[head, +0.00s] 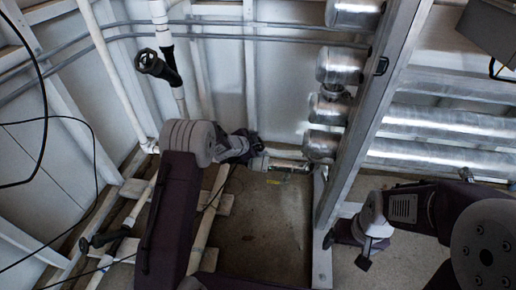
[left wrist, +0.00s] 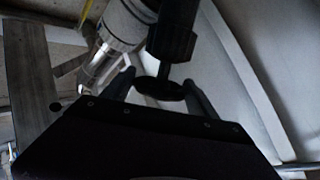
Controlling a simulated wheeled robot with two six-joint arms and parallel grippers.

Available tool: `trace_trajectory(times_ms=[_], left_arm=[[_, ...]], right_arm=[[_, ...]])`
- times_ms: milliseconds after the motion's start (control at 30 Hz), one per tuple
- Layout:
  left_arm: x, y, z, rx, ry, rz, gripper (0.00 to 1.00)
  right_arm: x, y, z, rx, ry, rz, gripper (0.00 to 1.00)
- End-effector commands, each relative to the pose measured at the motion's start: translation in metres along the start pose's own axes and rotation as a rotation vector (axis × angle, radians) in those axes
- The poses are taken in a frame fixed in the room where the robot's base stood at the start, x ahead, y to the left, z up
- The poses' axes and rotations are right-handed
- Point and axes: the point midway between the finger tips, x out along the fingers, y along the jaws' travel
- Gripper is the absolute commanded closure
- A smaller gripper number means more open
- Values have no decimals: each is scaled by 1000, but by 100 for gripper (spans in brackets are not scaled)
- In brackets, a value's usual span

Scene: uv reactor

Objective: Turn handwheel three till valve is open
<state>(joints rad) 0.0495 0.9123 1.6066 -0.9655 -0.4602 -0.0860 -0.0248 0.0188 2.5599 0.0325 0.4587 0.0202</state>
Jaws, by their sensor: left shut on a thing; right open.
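A black handwheel (left wrist: 160,90) on a black valve body (left wrist: 177,32) sits between the two fingers of my left gripper (left wrist: 163,92) in the left wrist view. The fingers are shut on its rim from both sides. In the head view my left gripper (head: 254,148) is at the centre, near a pipe fitting; the held wheel is mostly hidden there. A second black handwheel (head: 148,62) is on a white pipe at the upper left, and a third (head: 84,244) is at the lower left. No numbers are readable. My right gripper (head: 362,252) is open and away from the wheels.
Shiny metal cylinders (head: 340,65) stand along a steel post (head: 372,110) right of my left gripper. White pipes (head: 108,75) and a black cable (head: 45,120) are at the left. Silver ducts (head: 440,122) run at the right. The brown floor (head: 262,225) in the middle is clear.

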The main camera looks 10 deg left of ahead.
Motion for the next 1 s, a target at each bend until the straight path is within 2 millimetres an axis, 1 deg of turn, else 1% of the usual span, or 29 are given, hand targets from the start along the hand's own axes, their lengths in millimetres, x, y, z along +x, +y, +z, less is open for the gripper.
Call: trace_trajectory(times_ms=[33, 100, 200, 300, 400, 700, 1000], left_arm=[[8, 8, 8, -3, 3, -23, 73], [9, 9, 9, -11, 3, -63, 73], [9, 9, 8, -23, 4, -130, 73], [7, 8, 6, -35, 4, -202, 73], [4, 6, 4, -50, 1, -277, 73], [2, 3, 1, -85, -2, -481, 73], [1, 2, 0, -106, 0, -599, 73]], right_arm=[[26, 0, 3, 0, -1, 0, 13], [47, 1, 5, 0, -1, 0, 13], [74, 1, 8, 0, -1, 0, 13], [90, 2, 10, 0, -1, 0, 13], [96, 2, 10, 0, -1, 0, 13], [96, 2, 10, 0, 0, 0, 13], [96, 2, 10, 0, 0, 0, 13]])
